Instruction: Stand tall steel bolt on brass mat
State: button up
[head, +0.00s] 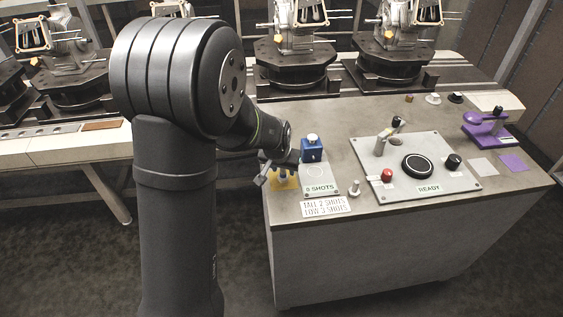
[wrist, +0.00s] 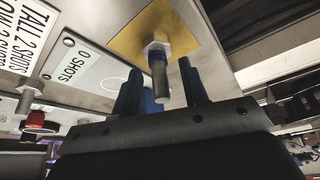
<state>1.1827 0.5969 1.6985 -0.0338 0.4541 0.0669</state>
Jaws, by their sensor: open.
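The brass mat (head: 292,184) lies at the table's front left corner; in the wrist view it is a yellow square (wrist: 185,30). A steel bolt (wrist: 159,75) stands on it upright, hex head down on the mat and shank toward the wrist camera. In the head view my gripper mostly covers the bolt. My gripper (head: 279,168) is over the mat with its fingers open. The dark blue fingers are on either side of the shank, with visible gaps between them and the bolt.
A blue block (head: 312,150) with a white top stands close right of my gripper, behind the "0 SHOTS" plate (head: 319,187). A small steel post (head: 355,188) stands farther right. The control panel (head: 440,190) carries a red button, a black dial and a lever. A purple fixture (head: 487,130) is at far right.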

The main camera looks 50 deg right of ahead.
jog(key=v, duration=1.6)
jog(key=shift+r, duration=0.25)
jog(key=shift+o, duration=1.1)
jog(key=shift+a+r, duration=0.2)
jog(key=shift+r, duration=0.05)
jog(key=o, duration=0.4)
jog(key=shift+r, duration=0.1)
jog(key=shift+c, duration=0.2)
jog(key=o, duration=0.4)
jog(key=shift+w+d+m, duration=0.1)
jog(key=shift+d+m, duration=0.25)
jog(key=shift+m, duration=0.25)
jog(key=shift+c, duration=0.2)
jog(key=o, duration=0.4)
jog(key=d+m+y, duration=0.1)
jog(key=m, duration=0.1)
jog(key=w+d+m, duration=0.1)
jog(key=m, duration=0.2)
jog(key=d+r+m+g+y, duration=0.1)
jog(key=d+m, duration=0.1)
jog(key=shift+w+y, duration=0.3)
jog(key=m+y, duration=0.2)
jog(key=m, duration=0.3)
send_over(281, 180)
jog(key=d, duration=0.2)
jog(key=shift+g, duration=0.3)
jog(key=f, duration=0.9)
jog(key=shift+w+a+f, duration=0.2)
jog(key=shift+w+f, duration=0.05)
jog(key=shift+f, duration=0.05)
